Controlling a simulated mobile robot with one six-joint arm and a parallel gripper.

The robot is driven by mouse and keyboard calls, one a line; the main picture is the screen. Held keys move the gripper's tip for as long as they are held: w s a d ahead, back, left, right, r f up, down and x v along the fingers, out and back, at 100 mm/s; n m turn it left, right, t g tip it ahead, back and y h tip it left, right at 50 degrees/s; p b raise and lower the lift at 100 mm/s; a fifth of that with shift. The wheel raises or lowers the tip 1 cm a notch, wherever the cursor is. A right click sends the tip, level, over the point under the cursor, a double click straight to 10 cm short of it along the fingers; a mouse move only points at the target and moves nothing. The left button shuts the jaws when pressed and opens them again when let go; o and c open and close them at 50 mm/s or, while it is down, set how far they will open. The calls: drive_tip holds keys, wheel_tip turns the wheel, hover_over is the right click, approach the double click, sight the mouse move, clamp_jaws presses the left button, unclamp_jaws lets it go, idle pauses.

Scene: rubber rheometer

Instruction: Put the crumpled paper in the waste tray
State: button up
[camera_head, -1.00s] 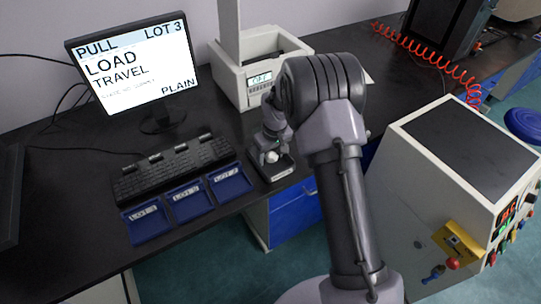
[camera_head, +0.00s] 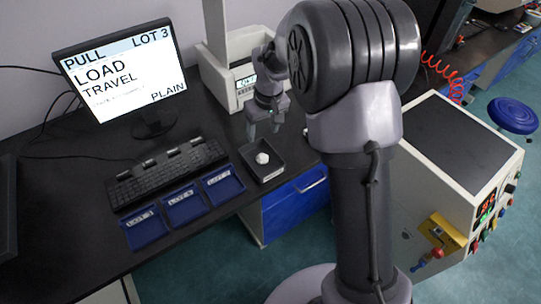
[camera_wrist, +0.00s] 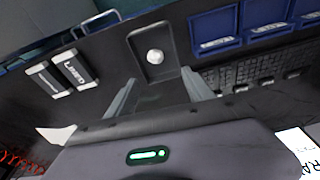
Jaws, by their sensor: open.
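The crumpled paper (camera_head: 262,158) is a small white ball lying in the black waste tray (camera_head: 272,176) near the front edge of the bench. In the wrist view the paper (camera_wrist: 155,56) also rests on the floor of the waste tray (camera_wrist: 134,46). My gripper (camera_head: 263,132) is above the bench, behind and above the tray, apart from the paper. In the wrist view its two fingers (camera_wrist: 162,92) are spread with nothing between them, and the tray lies beyond the tips.
Three blue lot trays (camera_head: 184,203) and a black keyboard (camera_head: 168,172) stand left of the waste tray. A monitor (camera_head: 130,75) is behind them. A white machine (camera_head: 228,85) stands at the back. The wrist view shows two dark labelled blocks (camera_wrist: 74,68) beside the tray.

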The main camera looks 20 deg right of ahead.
drive_tip(key=s+a+r+m+t, duration=0.2)
drive_tip(key=s+r+m, duration=0.1)
drive_tip(key=s+r, duration=0.85)
drive_tip(key=s+a+r+m+t, duration=0.1)
drive_tip(key=s+r+m, duration=0.1)
drive_tip(key=s, duration=0.7)
drive_tip(key=s+a+r+m+y, duration=0.1)
drive_tip(key=s+r+m, duration=0.1)
drive_tip(key=s, duration=0.7)
drive_tip(key=shift+s+r+t, duration=0.3)
drive_tip(key=shift+r+t, duration=0.1)
drive_tip(key=shift+r, duration=0.2)
drive_tip(key=shift+f, duration=0.1)
wheel_tip(320, 180, down, 2)
drive_tip(key=shift+b, duration=1.15)
